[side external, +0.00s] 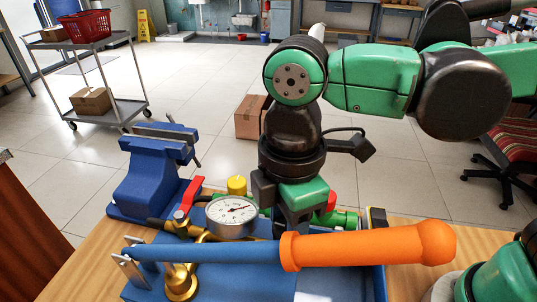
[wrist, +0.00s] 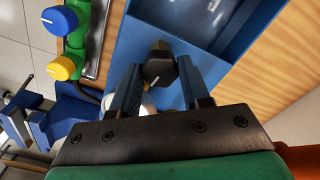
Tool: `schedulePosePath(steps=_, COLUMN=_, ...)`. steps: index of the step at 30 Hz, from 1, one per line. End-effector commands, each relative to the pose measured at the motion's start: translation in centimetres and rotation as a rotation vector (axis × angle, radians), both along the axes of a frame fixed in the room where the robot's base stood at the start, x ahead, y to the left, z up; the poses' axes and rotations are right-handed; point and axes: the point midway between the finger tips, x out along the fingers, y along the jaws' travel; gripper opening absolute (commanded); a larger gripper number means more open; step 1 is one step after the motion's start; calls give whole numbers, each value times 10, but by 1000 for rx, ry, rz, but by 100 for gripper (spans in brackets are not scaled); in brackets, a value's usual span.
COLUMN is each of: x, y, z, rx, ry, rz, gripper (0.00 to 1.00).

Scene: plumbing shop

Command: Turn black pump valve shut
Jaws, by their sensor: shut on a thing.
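The black pump valve (wrist: 159,66) is a dark knob with a small white mark at its lower left edge, seen in the wrist view over the blue pump body (wrist: 150,30). My gripper (wrist: 158,72) is shut on the black valve, with one finger on each side of it. In the side view my gripper (side external: 290,215) points down behind the pump's orange handle (side external: 365,246), which hides the valve and fingertips there. How far the valve is turned I cannot tell.
A pressure gauge (side external: 231,216) and a red lever (side external: 188,195) stand left of my gripper. A blue vise (side external: 155,170) is farther left. A blue knob (wrist: 59,19) and a yellow knob (wrist: 64,67) sit on a green pipe. The orange handle and its blue bar (side external: 215,251) cross in front.

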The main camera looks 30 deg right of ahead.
Motion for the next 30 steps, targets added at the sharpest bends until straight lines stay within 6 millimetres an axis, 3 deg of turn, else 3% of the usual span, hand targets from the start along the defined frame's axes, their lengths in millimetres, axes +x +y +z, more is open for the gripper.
schedulePosePath(steps=14, x=0, y=0, z=0, rx=-1, ry=0, rz=-125, gripper=0)
schedulePosePath(steps=30, x=0, y=0, z=0, rx=-1, ry=0, rz=-611, gripper=0)
